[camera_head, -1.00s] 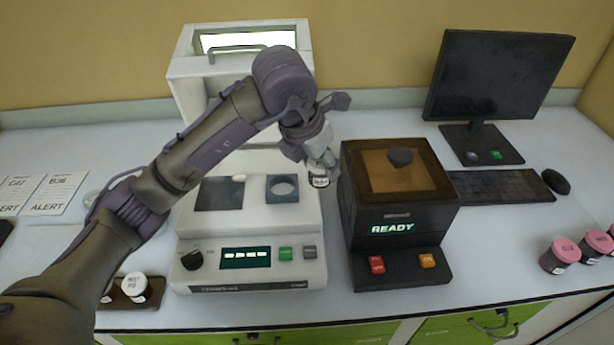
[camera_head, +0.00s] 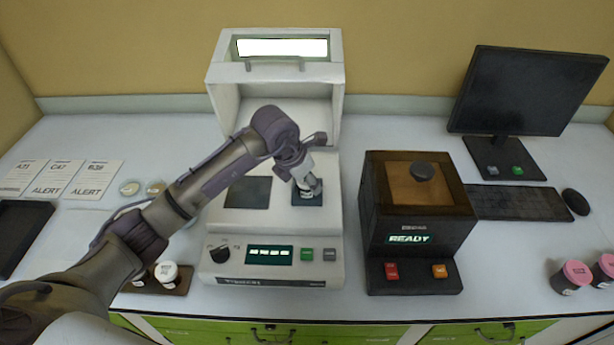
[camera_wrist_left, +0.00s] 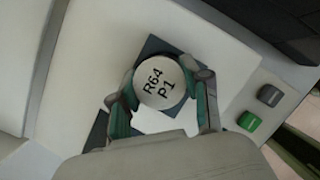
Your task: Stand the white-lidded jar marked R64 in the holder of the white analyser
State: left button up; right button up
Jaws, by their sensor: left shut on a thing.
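The jar's white lid, marked R64 P1 (camera_wrist_left: 157,84), fills the middle of the left wrist view. My left gripper (camera_head: 307,184) is shut on this jar, with a finger on either side of the lid. The white analyser (camera_head: 334,232) stands in the middle of the bench with its hood raised. Its blue-grey square holder (camera_head: 298,201) is directly under the gripper and jar, and part of it shows in the left wrist view (camera_wrist_left: 154,46). The jar hides the holder's opening, so I cannot tell whether the jar is seated or just above. My right gripper is not in view.
A black analyser (camera_head: 415,252) reading READY stands close on the right. Two jars on a brown tray (camera_head: 182,281) are at the front left, beneath my left arm. Pink-lidded jars (camera_head: 572,277) stand at the far right. A monitor (camera_head: 527,92) and keyboard (camera_head: 518,203) are behind.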

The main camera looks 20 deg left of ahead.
pick_arm(q)
jog(key=shift+f, duration=0.1)
jog(key=o, duration=0.7)
jog(key=shift+f, duration=0.1)
jog(key=o, duration=0.5)
jog(key=shift+c, duration=0.2)
